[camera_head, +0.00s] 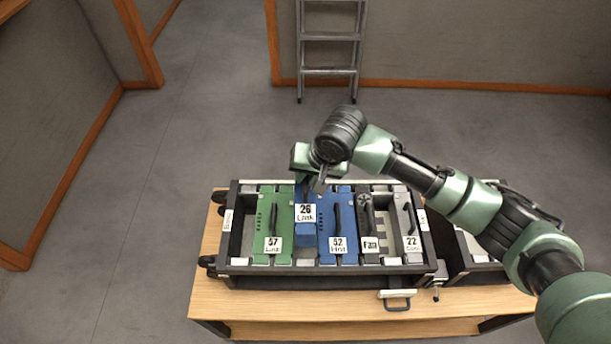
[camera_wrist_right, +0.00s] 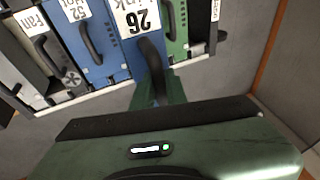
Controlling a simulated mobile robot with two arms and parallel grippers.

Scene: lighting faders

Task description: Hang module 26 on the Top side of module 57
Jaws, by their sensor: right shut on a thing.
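My left gripper is not seen.
The black-framed rack (camera_head: 330,270) stands on a wooden table (camera_head: 300,305). The left end bay (camera_head: 237,240) looks empty. A second rack is partly hidden under my right arm.

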